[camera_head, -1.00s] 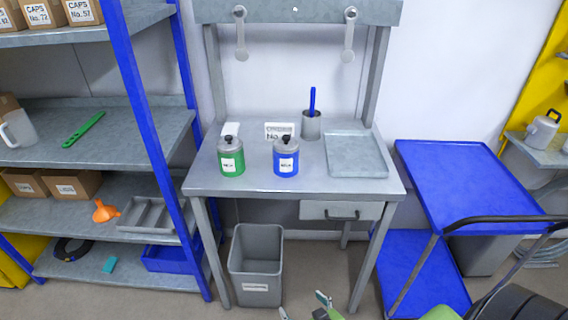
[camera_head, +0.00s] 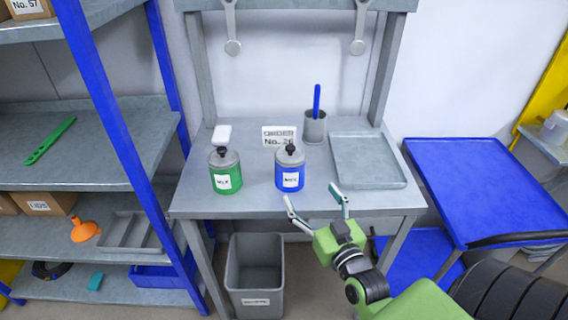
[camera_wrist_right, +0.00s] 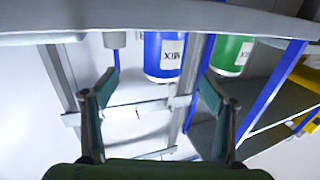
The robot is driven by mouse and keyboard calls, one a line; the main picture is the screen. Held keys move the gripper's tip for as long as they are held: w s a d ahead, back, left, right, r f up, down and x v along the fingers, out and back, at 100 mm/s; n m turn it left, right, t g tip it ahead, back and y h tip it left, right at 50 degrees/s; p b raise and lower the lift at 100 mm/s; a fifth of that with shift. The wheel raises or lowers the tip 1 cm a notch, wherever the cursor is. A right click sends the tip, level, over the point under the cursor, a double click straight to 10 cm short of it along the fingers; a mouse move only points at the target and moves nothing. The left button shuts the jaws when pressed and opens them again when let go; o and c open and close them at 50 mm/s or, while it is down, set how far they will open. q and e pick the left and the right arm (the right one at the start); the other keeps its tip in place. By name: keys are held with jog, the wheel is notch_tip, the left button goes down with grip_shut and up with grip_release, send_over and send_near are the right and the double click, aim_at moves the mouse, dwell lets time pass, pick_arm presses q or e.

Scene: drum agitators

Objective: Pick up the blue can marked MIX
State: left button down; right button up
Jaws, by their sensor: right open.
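The blue can (camera_head: 289,170) with a grey top, black knob and white label stands upright on the metal workbench (camera_head: 250,205), right of a similar green can (camera_head: 225,172). My right gripper (camera_head: 314,198) is open and empty at the bench's front edge, just in front of and slightly right of the blue can, not touching it. In the right wrist view the blue can (camera_wrist_right: 165,56) shows ahead of the open fingers (camera_wrist_right: 155,92), its MIX label appearing upside down. The green can (camera_wrist_right: 231,54) is beside it. My left gripper is not in view.
A grey holder (camera_head: 315,128) with a blue-handled tool and a grey tray (camera_head: 368,160) stand behind and right of the blue can. A small sign (camera_head: 279,136) is behind it. A blue cart (camera_head: 470,185) is at right, a shelf rack (camera_head: 110,150) at left, a grey bin (camera_head: 254,278) below.

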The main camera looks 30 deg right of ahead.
aim_at(298, 175)
jog(key=x, duration=0.3)
jog(key=p+x, duration=0.1)
jog(key=shift+w+r, duration=0.3)
jog(key=shift+r, duration=0.05)
jog(key=shift+f+x, duration=0.2)
jog(key=shift+x, duration=1)
jog(key=shift+w+r+p, duration=0.1)
jog(key=shift+w+p, duration=0.35)
jog(key=shift+w, duration=0.2)
jog(key=x, duration=0.1)
jog(key=p+x, duration=0.1)
jog(key=x, duration=0.1)
jog(key=shift+w+a, duration=0.2)
jog(key=shift+w, duration=0.1)
jog(key=shift+w+d+f, duration=0.1)
jog(key=shift+w+f, duration=0.15)
jog(key=shift+w, duration=0.25)
jog(key=c, duration=1.5)
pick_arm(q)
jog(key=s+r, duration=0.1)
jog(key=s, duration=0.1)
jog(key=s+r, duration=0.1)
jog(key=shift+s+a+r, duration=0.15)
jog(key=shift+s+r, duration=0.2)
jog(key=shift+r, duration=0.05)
pick_arm(e)
jog(key=shift+r, duration=0.1)
jog(key=shift+c, duration=0.5)
